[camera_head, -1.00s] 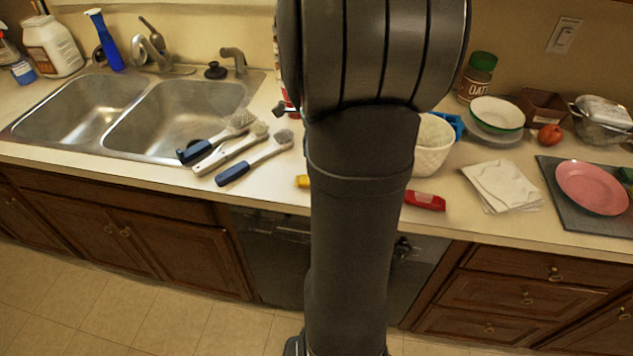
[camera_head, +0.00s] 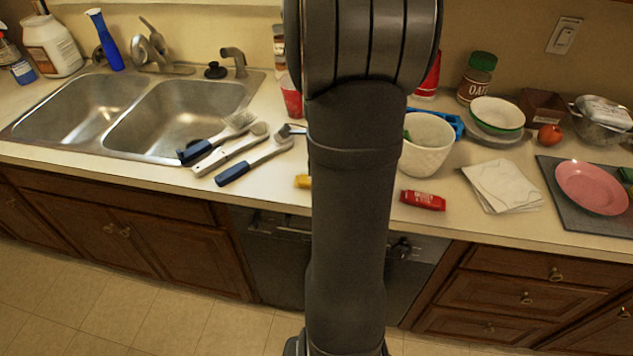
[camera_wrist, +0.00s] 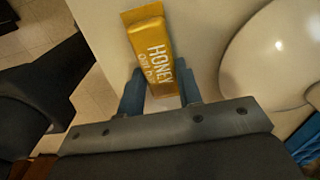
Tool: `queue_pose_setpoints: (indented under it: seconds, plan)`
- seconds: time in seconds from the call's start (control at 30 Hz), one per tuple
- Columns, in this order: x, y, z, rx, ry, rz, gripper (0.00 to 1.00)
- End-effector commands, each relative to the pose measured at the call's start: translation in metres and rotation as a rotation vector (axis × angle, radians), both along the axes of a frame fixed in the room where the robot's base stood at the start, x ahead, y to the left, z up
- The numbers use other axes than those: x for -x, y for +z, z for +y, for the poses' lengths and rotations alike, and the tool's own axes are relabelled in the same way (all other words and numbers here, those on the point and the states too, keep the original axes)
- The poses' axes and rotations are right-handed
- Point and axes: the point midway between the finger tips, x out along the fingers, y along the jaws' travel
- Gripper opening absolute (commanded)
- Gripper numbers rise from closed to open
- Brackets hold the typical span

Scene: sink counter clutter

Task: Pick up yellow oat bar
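The yellow oat bar (camera_wrist: 151,47) with "HONEY" lettering lies on the counter in the wrist view. In the head view only a small yellow end (camera_head: 303,181) shows at the left edge of my arm, and the rest is hidden. My gripper (camera_wrist: 161,72) is open, with one finger on each side of the bar's near end. Whether the fingers touch the bar or sit just above it is unclear. My arm hides the gripper in the head view.
A red bar (camera_head: 423,200) and a white pot (camera_head: 427,150) are right of my arm. Brushes (camera_head: 252,163) lie to the left, beside the sink (camera_head: 170,115). A red cup (camera_head: 291,97) stands behind. The counter's front edge is close to the bars.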

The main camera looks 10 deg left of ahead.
Motion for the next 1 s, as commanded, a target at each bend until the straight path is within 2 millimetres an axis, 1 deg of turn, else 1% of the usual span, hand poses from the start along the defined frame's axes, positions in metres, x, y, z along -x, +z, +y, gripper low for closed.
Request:
queue_pose_setpoints:
  seconds: [0.27, 0.43, 0.57, 0.67, 1.0]
  plan:
    - [0.000, 0.000, 0.000, 0.000, 0.000, 0.000, 0.10]
    - [-0.001, 0.007, 0.000, 0.000, 0.000, -0.002, 0.10]
    - [-0.001, 0.021, 0.000, -0.001, 0.000, -0.005, 0.10]
    - [-0.001, 0.040, 0.000, -0.001, 0.000, -0.006, 0.10]
    - [0.022, 0.085, -0.072, 0.000, -0.006, -0.004, 0.10]
